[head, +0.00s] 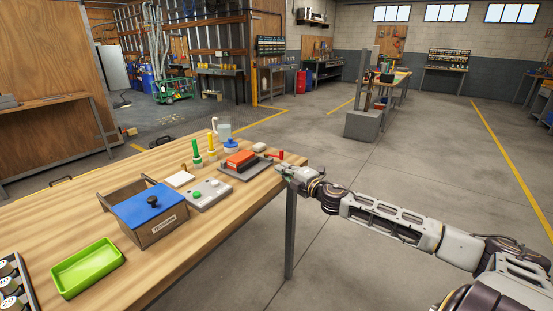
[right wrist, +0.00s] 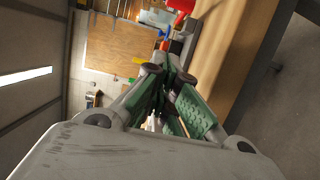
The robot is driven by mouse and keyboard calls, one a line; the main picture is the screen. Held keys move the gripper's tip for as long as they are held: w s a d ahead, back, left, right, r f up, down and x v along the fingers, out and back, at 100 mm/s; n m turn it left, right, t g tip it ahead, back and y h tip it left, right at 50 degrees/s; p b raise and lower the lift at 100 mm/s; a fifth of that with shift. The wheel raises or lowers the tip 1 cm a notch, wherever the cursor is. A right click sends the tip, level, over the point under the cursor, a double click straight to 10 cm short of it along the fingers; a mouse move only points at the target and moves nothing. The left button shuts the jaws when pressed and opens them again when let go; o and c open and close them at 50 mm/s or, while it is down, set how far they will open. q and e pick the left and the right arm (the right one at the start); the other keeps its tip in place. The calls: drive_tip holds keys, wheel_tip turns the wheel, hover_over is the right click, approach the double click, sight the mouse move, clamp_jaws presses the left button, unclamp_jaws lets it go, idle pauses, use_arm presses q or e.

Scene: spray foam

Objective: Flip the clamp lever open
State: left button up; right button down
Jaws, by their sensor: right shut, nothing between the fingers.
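The clamp (head: 262,164) is a dark base with an orange-red block (head: 241,159) on it, near the right edge of the wooden table. Its red lever (head: 280,155) is at the clamp's right end. My right gripper (head: 282,169) is at the table's right edge, just in front of the lever, shut and empty. In the right wrist view the shut fingers (right wrist: 168,72) point toward the table side, and a red part (right wrist: 182,5), likely the lever, shows at the top edge, apart from them. I cannot tell whether the gripper touches the clamp. My left gripper is not in view.
The wooden table (head: 190,235) also holds a blue-lidded box (head: 152,205), a green tray (head: 88,268), a button panel (head: 203,194), a white pad (head: 180,179), and green and yellow bottles (head: 211,148). The floor right of the table is clear.

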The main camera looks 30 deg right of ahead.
drive_tip(key=shift+w, duration=0.15)
drive_tip(key=shift+w+a, duration=0.15)
drive_tip(key=shift+w, duration=1.2)
drive_tip(key=shift+w+a, duration=0.1)
drive_tip(key=shift+w, duration=0.8)
drive_tip(key=shift+w+a, duration=0.2)
drive_tip(key=shift+w, duration=1.3)
drive_tip(key=shift+w+a, duration=0.15)
drive_tip(key=shift+w, duration=0.85)
drive_tip(key=shift+s+d, duration=0.1)
drive_tip(key=shift+d, duration=0.3)
drive_tip(key=shift+s+d+f, duration=0.1)
drive_tip(key=shift+d, duration=0.25)
drive_tip(key=shift+s+d+b, duration=0.25)
drive_tip(key=shift+d+b, duration=0.1)
drive_tip(key=shift+d, duration=0.8)
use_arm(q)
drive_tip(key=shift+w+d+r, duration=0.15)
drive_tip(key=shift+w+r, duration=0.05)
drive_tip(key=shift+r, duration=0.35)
use_arm(e)
drive_tip(key=shift+d, duration=0.1)
